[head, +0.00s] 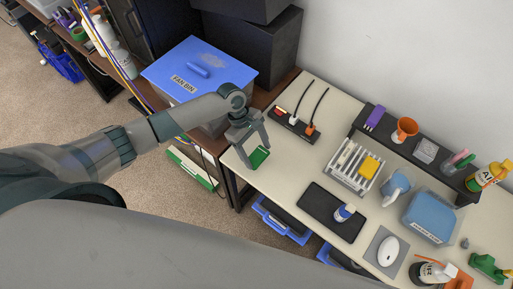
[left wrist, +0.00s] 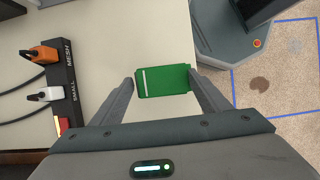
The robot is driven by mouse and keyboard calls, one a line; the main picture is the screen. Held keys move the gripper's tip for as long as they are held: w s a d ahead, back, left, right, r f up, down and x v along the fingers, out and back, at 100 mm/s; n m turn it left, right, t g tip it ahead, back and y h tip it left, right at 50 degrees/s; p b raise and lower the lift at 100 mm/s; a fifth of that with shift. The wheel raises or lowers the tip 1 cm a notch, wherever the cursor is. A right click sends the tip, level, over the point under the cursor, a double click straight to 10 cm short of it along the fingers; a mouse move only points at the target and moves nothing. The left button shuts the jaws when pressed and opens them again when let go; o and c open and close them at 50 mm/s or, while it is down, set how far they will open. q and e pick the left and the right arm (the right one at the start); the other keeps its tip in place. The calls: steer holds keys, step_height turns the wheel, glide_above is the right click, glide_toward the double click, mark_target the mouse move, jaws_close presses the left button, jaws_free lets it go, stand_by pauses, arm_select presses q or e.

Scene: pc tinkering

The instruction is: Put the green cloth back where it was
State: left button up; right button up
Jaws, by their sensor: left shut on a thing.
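The green cloth (head: 259,157) is at the left end of the pale table, at my left gripper (head: 252,150). In the left wrist view the green cloth (left wrist: 163,81) is a small flat green piece with a white stripe, between the two fingers of my left gripper (left wrist: 163,85). The fingers press on its left and right sides. I cannot tell whether it touches the table top. My right gripper is not in view.
A black power strip (head: 296,123) with plugs lies just behind the gripper. A blue-lidded bin (head: 180,70) stands to the left. A white rack (head: 352,165) with a yellow sponge (head: 370,166), a black mat (head: 331,212) and a mouse (head: 388,251) lie to the right. The table's left front edge is close.

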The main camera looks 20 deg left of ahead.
arm_select(q)
steer(key=shift+f+b, duration=0.45)
steer(key=shift+f, duration=1.4)
steer(key=shift+f, duration=0.45)
steer(key=o, duration=1)
steer(key=shift+o, duration=0.2)
steer(key=o, duration=0.5)
steer(key=shift+o, duration=0.2)
steer(key=shift+r, duration=0.1)
